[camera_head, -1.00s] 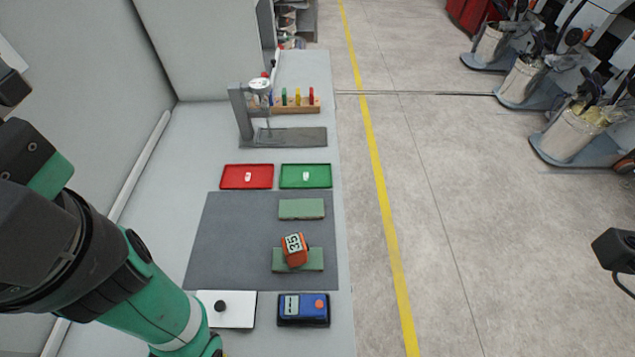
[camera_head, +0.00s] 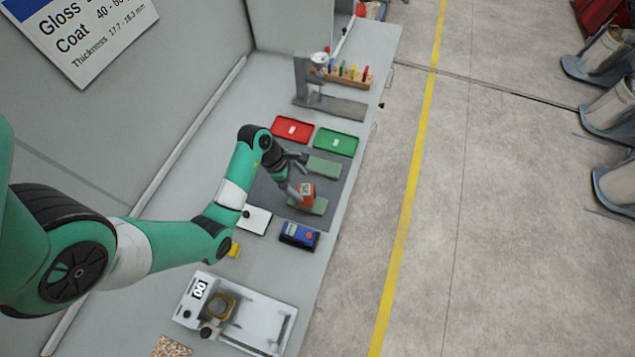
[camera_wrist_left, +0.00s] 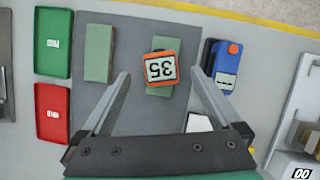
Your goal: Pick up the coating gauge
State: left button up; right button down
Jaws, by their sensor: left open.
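A blue device with an orange button (camera_head: 300,236) lies on the bench nearby; no readable label says which is the coating gauge. My left gripper (camera_head: 297,176) is open and empty over the mat, near the orange device. In the left wrist view, the orange device (camera_wrist_left: 161,68) appears between the spread fingers (camera_wrist_left: 163,84), and the blue device (camera_wrist_left: 226,65) lies outside the right finger. I cannot tell how high the fingers are. My right gripper is out of view.
A second green panel (camera_head: 324,167) lies on the mat (camera_head: 272,190). Red (camera_head: 291,130) and green (camera_head: 336,142) trays lie beyond it. A dial-gauge stand (camera_head: 330,105), a white plate (camera_head: 255,219) and a white machine (camera_head: 238,315) stand along the bench. The bench edge drops to the floor.

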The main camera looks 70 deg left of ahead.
aim_at(301, 188)
pick_arm(q)
jog(key=shift+s+a+r+n+p, duration=0.3)
jog(key=shift+s+a+r, duration=0.2)
jog(key=shift+s+a, duration=0.25)
jog(key=b+x, duration=0.1)
jog(key=x, duration=0.5)
jog(key=shift+w+d+f, duration=0.15)
jog(key=shift+f, duration=0.15)
jog(key=x, duration=0.1)
jog(key=b+x, duration=0.1)
jog(key=x, duration=0.2)
jog(key=shift+d+f+b, duration=0.1)
jog(key=shift+d+b, duration=0.2)
jog(key=shift+w+f, duration=0.15)
jog(key=shift+f, duration=0.25)
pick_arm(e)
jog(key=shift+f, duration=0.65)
pick_arm(q)
jog(key=c, duration=1.5)
grip_shut()
jog(key=shift+r, duration=0.15)
